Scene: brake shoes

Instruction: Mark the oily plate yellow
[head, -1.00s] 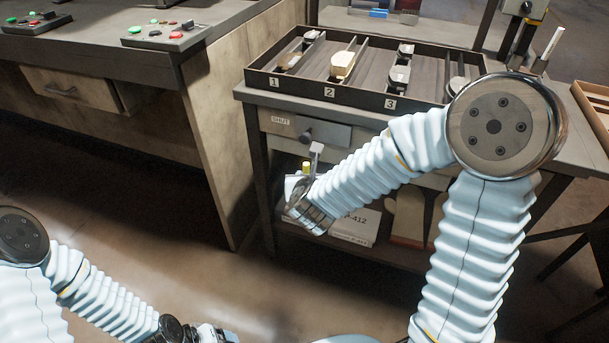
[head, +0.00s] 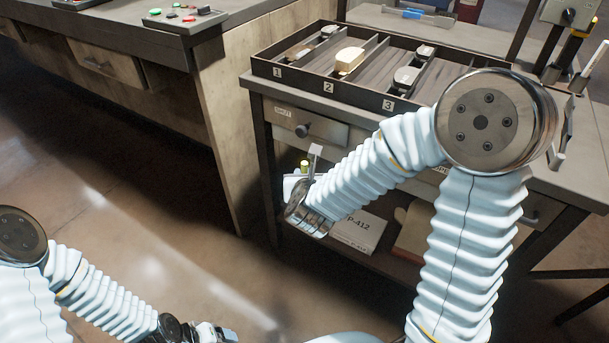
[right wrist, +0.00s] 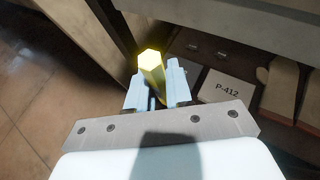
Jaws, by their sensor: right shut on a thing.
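My right gripper (head: 303,174) is shut on a yellow hexagonal stick (right wrist: 151,66), which points up and away between the fingers in the right wrist view. It is in front of the bench, below tray level, and touches no plate. The dark tray (head: 333,101) on the bench has numbered compartments. Compartment 1 holds dark grey pieces (head: 328,31), compartment 2 a cream block (head: 350,60), and compartment 3 grey pieces (head: 405,77). I cannot tell which plate is oily. My right arm hides the tray's right end. My left gripper (head: 214,333) is at the bottom edge, its fingers unclear.
A drawer (head: 301,126) is under the bench top. A box marked P-412 (head: 358,232) lies on the lower shelf. Another bench (head: 190,50) with button boxes stands at the left. A switch post (head: 571,15) stands at the right. The floor (head: 130,220) in front is clear.

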